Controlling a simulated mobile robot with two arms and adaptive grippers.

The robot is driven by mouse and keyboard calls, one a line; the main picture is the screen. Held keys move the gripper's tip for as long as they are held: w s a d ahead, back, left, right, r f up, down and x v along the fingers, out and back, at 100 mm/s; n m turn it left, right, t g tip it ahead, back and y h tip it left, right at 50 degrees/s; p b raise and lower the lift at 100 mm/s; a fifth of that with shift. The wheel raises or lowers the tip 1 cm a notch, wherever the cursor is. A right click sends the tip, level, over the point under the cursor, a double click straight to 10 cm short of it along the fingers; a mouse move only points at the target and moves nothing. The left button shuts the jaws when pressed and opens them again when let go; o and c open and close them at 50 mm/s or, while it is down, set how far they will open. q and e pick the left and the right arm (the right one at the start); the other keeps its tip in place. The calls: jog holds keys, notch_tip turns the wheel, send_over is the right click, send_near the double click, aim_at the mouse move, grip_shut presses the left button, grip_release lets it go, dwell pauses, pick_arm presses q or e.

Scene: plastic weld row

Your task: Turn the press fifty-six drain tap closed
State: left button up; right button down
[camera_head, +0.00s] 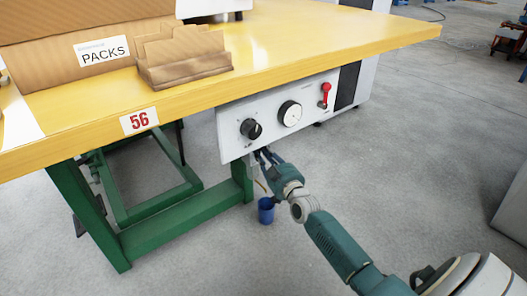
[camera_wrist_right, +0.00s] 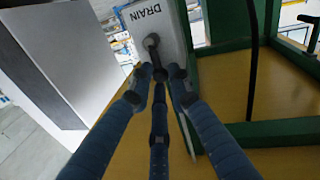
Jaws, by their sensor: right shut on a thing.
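The drain tap (camera_wrist_right: 152,43) is a dark fitting on a light panel, below the word DRAIN, in the right wrist view. Its dark lever points toward my fingers. My right gripper (camera_wrist_right: 158,82) has its fingers around the end of this lever and is shut on it. In the head view my right gripper (camera_head: 265,156) is at the lower edge of the white control panel (camera_head: 235,142), under the table marked 56 (camera_head: 139,120). There the tap is mostly hidden by the gripper. My left gripper is out of view.
A blue cup (camera_head: 266,210) stands on the floor below the gripper. Green table legs (camera_head: 90,215) stand at left.

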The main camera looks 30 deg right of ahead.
jog(key=shift+a, duration=0.2)
jog(key=c, duration=1.6)
grip_release()
jog(key=shift+c, duration=0.2)
jog(key=shift+s, duration=0.15)
jog(key=s+a, duration=0.1)
jog(key=s, duration=1)
jog(key=shift+s+a+f, duration=0.15)
jog(key=shift+s, duration=0.2)
